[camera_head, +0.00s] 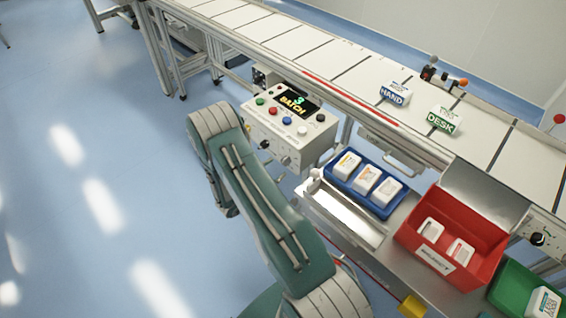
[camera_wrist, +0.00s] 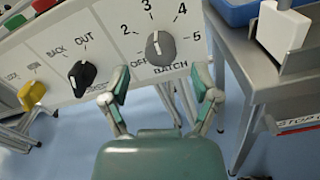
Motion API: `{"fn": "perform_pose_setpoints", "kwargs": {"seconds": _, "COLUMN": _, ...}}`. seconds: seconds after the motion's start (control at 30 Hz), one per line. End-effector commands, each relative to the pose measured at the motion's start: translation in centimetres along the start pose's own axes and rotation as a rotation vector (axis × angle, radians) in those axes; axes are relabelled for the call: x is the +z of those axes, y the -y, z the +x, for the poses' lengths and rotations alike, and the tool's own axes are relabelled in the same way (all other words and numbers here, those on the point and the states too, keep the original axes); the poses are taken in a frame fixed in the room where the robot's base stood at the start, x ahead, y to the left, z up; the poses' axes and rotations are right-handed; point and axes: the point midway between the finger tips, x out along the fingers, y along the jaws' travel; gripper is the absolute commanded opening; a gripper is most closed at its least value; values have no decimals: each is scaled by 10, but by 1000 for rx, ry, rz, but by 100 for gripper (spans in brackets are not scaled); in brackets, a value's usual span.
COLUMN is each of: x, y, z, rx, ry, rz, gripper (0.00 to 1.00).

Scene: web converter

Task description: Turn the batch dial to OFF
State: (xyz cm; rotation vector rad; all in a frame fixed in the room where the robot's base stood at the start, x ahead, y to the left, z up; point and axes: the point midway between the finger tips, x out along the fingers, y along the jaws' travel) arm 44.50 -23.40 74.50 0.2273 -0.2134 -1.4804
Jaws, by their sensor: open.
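The batch dial (camera_wrist: 159,49) is a grey round knob on the white panel in the wrist view, with OFF, 2, 3, 4 and 5 around it and BATCH below. Its pale mark points up, about toward 3. In the head view, the dial (camera_head: 286,160) is small on the front of the control box (camera_head: 318,150), whose display (camera_head: 296,101) reads "3 BATCH". My gripper (camera_wrist: 162,88) is open and empty, its fingers apart just below the dial, one to each side. I see no contact with the dial. In the head view my arm hides the gripper.
Left of the dial is a black BACK/OUT knob (camera_wrist: 82,75), then a yellow knob (camera_wrist: 31,95). Right of the panel stands a grey metal table (camera_wrist: 262,70). The conveyor (camera_head: 345,72) runs behind the box. A blue tray (camera_head: 373,203) and a red bin (camera_head: 490,235) are at the right.

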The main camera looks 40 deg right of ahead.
Motion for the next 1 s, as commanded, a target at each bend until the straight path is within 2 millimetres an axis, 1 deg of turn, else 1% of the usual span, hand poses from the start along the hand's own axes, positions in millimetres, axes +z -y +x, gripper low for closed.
{"fn": "perform_pose_setpoints", "kwargs": {"seconds": 0.03, "x": 0, "y": 1, "z": 10, "rx": -5, "ry": 1, "rz": 1, "gripper": 79}}
{"fn": "perform_pose_setpoints", "kwargs": {"seconds": 0.1, "x": 0, "y": 1, "z": 20, "rx": -4, "ry": 1, "rz": 1, "gripper": 79}}
{"fn": "perform_pose_setpoints", "kwargs": {"seconds": 0.2, "x": 0, "y": 0, "z": 29, "rx": -1, "ry": 2, "rz": -1, "gripper": 79}}
{"fn": "perform_pose_setpoints", "kwargs": {"seconds": 0.33, "x": 0, "y": 0, "z": 35, "rx": -1, "ry": 1, "rz": -1, "gripper": 79}}
{"fn": "perform_pose_setpoints", "kwargs": {"seconds": 0.57, "x": 0, "y": 0, "z": 36, "rx": 0, "ry": 1, "rz": -1, "gripper": 79}}
{"fn": "perform_pose_setpoints", "kwargs": {"seconds": 0.67, "x": 0, "y": 0, "z": 36, "rx": 0, "ry": 1, "rz": -1, "gripper": 38}}
{"fn": "perform_pose_setpoints", "kwargs": {"seconds": 0.7, "x": 0, "y": 0, "z": 36, "rx": 0, "ry": 1, "rz": -1, "gripper": 21}}
{"fn": "perform_pose_setpoints", "kwargs": {"seconds": 0.73, "x": 0, "y": 0, "z": 36, "rx": 0, "ry": 1, "rz": -1, "gripper": 7}}
{"fn": "perform_pose_setpoints", "kwargs": {"seconds": 0.77, "x": 0, "y": 0, "z": 36, "rx": 0, "ry": 1, "rz": 0, "gripper": 0}}
{"fn": "perform_pose_setpoints", "kwargs": {"seconds": 1.0, "x": 0, "y": 0, "z": 36, "rx": -1, "ry": 1, "rz": -3, "gripper": 0}}
